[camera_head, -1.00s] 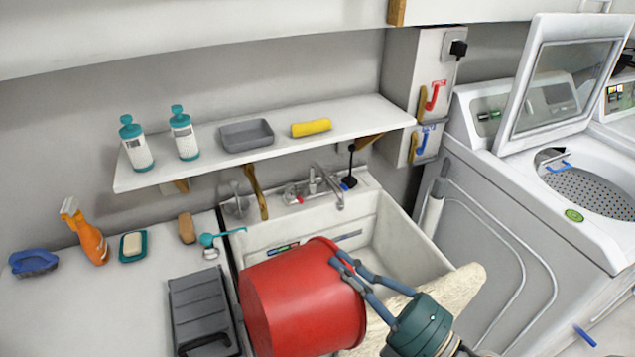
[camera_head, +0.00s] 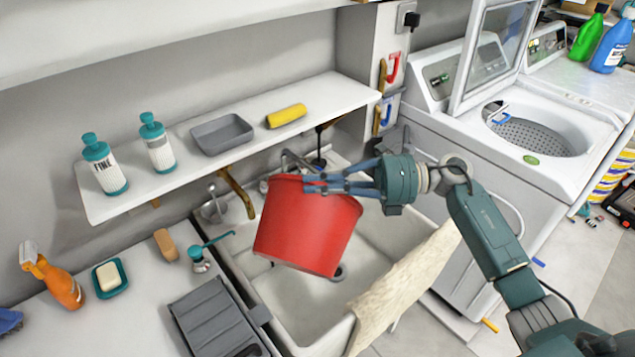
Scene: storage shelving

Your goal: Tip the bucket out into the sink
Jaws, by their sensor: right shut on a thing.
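The red bucket (camera_head: 306,228) hangs over the white sink (camera_head: 398,231) and is slightly tilted, with its wider end up. Its inside does not show, so I cannot tell what it holds. My right gripper (camera_head: 318,184) is shut on the bucket's upper part, and its arm comes in from the lower right. The bucket hides the sink's left middle part and some of the tap (camera_head: 290,160). My left gripper is not in view.
A cream cloth (camera_head: 405,287) hangs over the sink's front right rim. A shelf (camera_head: 235,173) with bottles, a grey tray and a yellow roll runs above the sink's back. A grey ribbed board (camera_head: 215,320) lies left of the sink. An open washing machine (camera_head: 540,150) stands right.

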